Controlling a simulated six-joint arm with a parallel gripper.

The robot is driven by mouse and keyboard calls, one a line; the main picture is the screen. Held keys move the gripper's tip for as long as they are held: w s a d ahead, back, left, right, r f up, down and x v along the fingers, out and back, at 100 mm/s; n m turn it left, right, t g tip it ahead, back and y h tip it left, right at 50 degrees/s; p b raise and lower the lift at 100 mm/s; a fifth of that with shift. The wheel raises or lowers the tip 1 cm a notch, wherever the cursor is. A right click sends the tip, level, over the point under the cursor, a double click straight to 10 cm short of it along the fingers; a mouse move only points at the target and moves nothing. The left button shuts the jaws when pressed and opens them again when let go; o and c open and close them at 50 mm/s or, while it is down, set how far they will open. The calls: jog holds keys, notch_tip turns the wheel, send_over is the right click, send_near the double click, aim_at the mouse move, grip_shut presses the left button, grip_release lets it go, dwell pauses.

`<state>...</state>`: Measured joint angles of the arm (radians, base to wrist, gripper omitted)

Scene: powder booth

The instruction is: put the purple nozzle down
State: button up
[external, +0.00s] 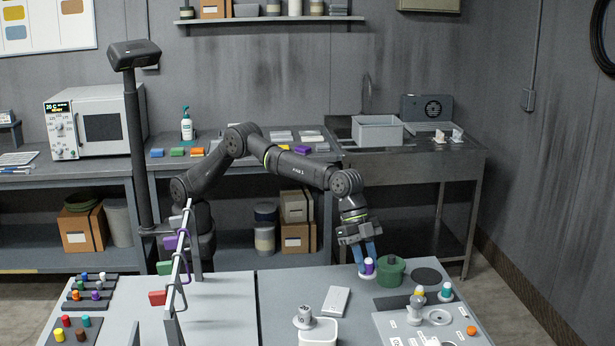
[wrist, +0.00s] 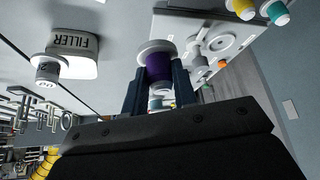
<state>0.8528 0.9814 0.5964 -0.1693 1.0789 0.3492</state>
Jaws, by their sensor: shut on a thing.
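The purple nozzle (external: 368,267) has a pale flange and sits between the blue fingertips of my gripper (external: 368,259). In the wrist view the purple nozzle (wrist: 158,68) is gripped between the two dark blue fingers of my gripper (wrist: 158,84), with its round pale flange facing the upper side of the picture. The nozzle is low over the right part of the table, just left of the green pot (external: 391,273). I cannot tell whether it touches the table top or the pot.
A dark round disc (external: 427,275) lies right of the pot. A grey panel (external: 395,325) with several nozzles stands at the front right. A pale block (external: 336,300) and a white filler tub (external: 318,334) are to the left. The table's middle left (external: 225,300) has bare room.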

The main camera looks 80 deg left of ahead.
jog(key=s+a+r, duration=0.1)
jog(key=s+a, duration=0.1)
jog(key=s, duration=0.7)
jog(key=s+a, duration=0.2)
jog(key=s, duration=0.7)
jog(key=s+a+f, duration=0.2)
jog(key=s+a, duration=0.8)
jog(key=s, duration=0.4)
jog(key=w+f, duration=0.2)
jog(key=w, duration=0.1)
jog(key=w+f, duration=0.3)
jog(key=w, duration=0.1)
jog(key=w+a+f, duration=0.1)
jog(key=w+f, duration=0.1)
jog(key=w, duration=0.2)
jog(key=shift+f, duration=2.1)
jog(key=shift+f, duration=0.15)
jog(key=o, duration=1)
